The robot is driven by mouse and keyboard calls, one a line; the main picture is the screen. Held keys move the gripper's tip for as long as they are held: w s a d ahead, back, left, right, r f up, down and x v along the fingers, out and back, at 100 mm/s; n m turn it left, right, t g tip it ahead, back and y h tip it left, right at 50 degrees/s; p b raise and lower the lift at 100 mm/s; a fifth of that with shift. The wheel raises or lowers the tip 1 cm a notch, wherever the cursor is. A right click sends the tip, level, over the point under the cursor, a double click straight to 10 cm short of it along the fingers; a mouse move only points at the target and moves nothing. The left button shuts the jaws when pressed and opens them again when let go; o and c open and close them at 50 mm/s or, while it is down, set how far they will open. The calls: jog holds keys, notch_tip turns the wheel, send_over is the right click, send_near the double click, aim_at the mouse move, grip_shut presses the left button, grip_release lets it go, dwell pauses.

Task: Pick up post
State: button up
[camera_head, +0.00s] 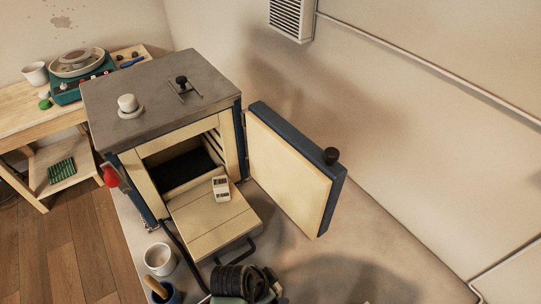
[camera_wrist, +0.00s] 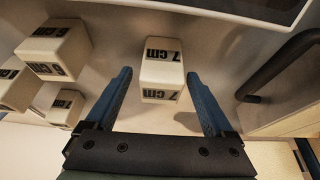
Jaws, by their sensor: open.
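A white post (camera_wrist: 162,72) marked "7 cm" stands in the middle of the wrist view. My gripper (camera_wrist: 158,80) is open, with one blue finger on each side of this post and visible gaps between them. In the head view a small white block with dark markings (camera_head: 221,188) sits on the kiln's drawn-out shelf (camera_head: 205,222). My dark arm shows at the bottom of the head view; the fingers and the post between them cannot be made out there.
The kiln (camera_head: 165,90) stands with its door (camera_head: 290,165) swung open to the right. A dark bar handle (camera_wrist: 280,65) is close to the right finger in the wrist view. A white cup (camera_head: 160,259) and a blue pot (camera_head: 163,294) stand left of my arm.

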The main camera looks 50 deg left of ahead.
jog(key=shift+x, duration=0.75)
grip_shut()
